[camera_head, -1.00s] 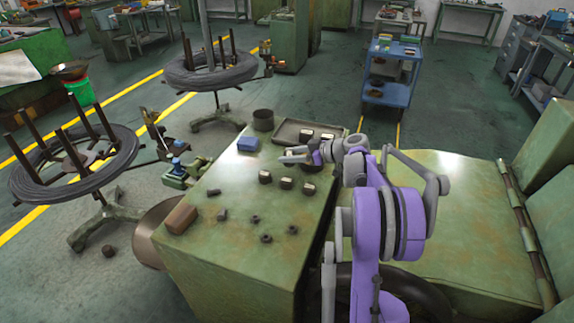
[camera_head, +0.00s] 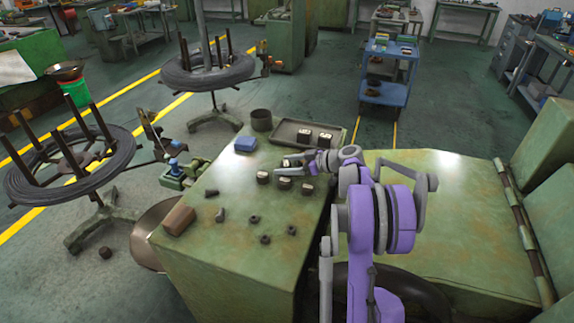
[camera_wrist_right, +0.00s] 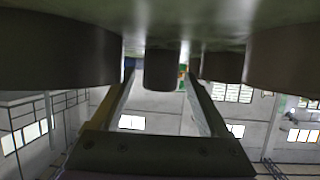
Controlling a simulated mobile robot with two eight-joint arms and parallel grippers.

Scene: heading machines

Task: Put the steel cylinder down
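My right gripper (camera_head: 281,167) is low over the green machine top, pointing left. Its fingers show spread in the right wrist view (camera_wrist_right: 158,78), where the picture is upside down. A dark steel cylinder (camera_wrist_right: 162,72) stands between the fingertips there, with a visible gap to the left finger. Its base appears at the surface; exact contact is hard to see. Similar cylinders stand in a row just in front of the gripper: one on the left (camera_head: 262,178), one in the middle (camera_head: 283,183) and one on the right (camera_head: 308,188). My left gripper is out of view.
A blue box (camera_head: 245,144) and a dark round can (camera_head: 261,120) stand at the back left. Several small dark parts and a brown block (camera_head: 179,219) lie nearer the front. The front right of the top is clear.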

